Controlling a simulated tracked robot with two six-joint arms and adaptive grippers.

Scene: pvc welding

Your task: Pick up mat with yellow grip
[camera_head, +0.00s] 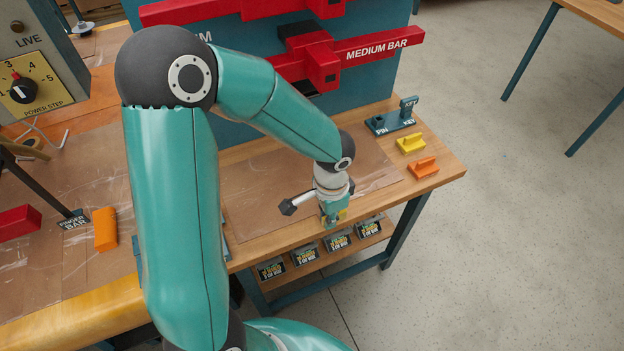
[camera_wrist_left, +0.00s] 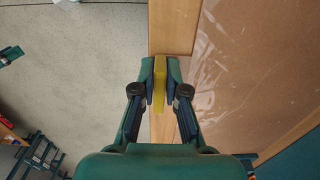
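A brown, glossy mat (camera_head: 265,195) lies on the wooden bench in the head view. Its surface also shows at the right of the left wrist view (camera_wrist_left: 260,60). My left gripper (camera_head: 333,212) is at the bench's front edge, beside the mat. In the left wrist view, its two fingers (camera_wrist_left: 160,75) are closed against both sides of a narrow yellow grip (camera_wrist_left: 159,92). The grip is over the bench's wooden border. Whether it joins the mat is hidden. Only a bit of yellow shows by the gripper in the head view. My right gripper is not in view.
A yellow block (camera_head: 410,143) and an orange block (camera_head: 422,167) sit at the bench's right end, near a pin-and-key holder (camera_head: 392,122). Red bars (camera_head: 370,45) hang on the blue panel behind. Labelled boxes (camera_head: 305,254) are on the shelf below. Open floor lies right.

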